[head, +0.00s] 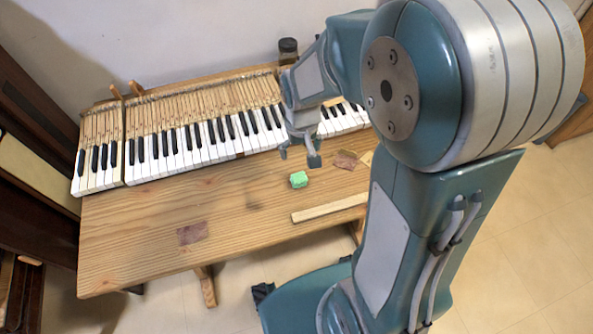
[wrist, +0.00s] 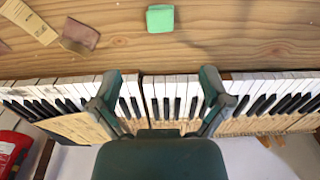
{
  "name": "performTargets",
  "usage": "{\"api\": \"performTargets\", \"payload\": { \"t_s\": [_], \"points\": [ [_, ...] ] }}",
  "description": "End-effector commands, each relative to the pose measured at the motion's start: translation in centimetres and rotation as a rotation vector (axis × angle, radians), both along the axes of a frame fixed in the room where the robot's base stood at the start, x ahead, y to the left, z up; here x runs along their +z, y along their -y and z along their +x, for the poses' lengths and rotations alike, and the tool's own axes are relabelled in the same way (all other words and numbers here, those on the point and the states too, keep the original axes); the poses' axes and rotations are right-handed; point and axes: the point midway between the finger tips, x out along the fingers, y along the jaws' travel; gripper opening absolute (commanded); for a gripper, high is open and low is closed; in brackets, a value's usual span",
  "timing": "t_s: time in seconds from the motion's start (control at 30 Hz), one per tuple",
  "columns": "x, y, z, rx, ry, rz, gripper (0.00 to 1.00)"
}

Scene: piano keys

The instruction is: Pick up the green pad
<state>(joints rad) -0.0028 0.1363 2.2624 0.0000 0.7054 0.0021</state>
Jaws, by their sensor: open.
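The green pad (head: 299,180) is a small block lying on the wooden table, in front of the piano keys. It also shows in the wrist view (wrist: 160,18) at the top centre, beyond my fingertips. My gripper (head: 299,155) is open and empty in the head view, a little behind the pad and above the front of the keys. In the wrist view my gripper (wrist: 157,82) has its two fingers spread wide over the keys, with the pad apart from them.
The piano keyboard (head: 180,143) runs along the back of the table (head: 130,235). A brownish patch (head: 192,233) lies at the front left, another (head: 345,160) to the right. A dark jar (head: 288,50) stands behind.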

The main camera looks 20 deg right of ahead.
Motion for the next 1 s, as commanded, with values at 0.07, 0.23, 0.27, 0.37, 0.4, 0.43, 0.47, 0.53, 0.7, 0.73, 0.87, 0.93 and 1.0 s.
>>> {"api": "performTargets", "payload": {
  "t_s": [0.07, 0.23, 0.27, 0.37, 0.4, 0.43, 0.47, 0.53, 0.7, 0.73, 0.87, 0.93, 1.0],
  "points": [
    [-1.4, 0.0, 0.3, 0.0, -0.026, 0.0, 0.97],
    [-2.9, 0.0, 0.5, 0.0, -0.042, 0.0, 0.97],
    [-3.2, 0.0, 0.5, 0.0, -0.043, 0.0, 0.97],
    [-4.9, 0.0, 0.5, 0.0, -0.044, 0.0, 0.97],
    [-5.6, 0.0, 0.5, 0.0, -0.044, 0.0, 0.97],
    [-6.0, 0.0, 0.5, 0.0, -0.043, 0.0, 0.97],
    [-6.4, 0.0, 0.5, 0.0, -0.043, 0.0, 0.97],
    [-7.2, 0.0, 0.5, 0.0, -0.041, 0.0, 0.97],
    [-8.3, 0.0, 0.6, 0.0, -0.04, 0.0, 0.97],
    [-8.6, -0.1, 0.7, 0.0, -0.041, 0.0, 0.97],
    [-10.5, -0.2, 0.9, 0.0, -0.042, 0.0, 0.97],
    [-11.5, -0.2, 1.0, 0.0, -0.042, 0.0, 0.97],
    [-12.3, -0.2, 1.0, 0.0, -0.041, 0.0, 0.97]
  ]
}}
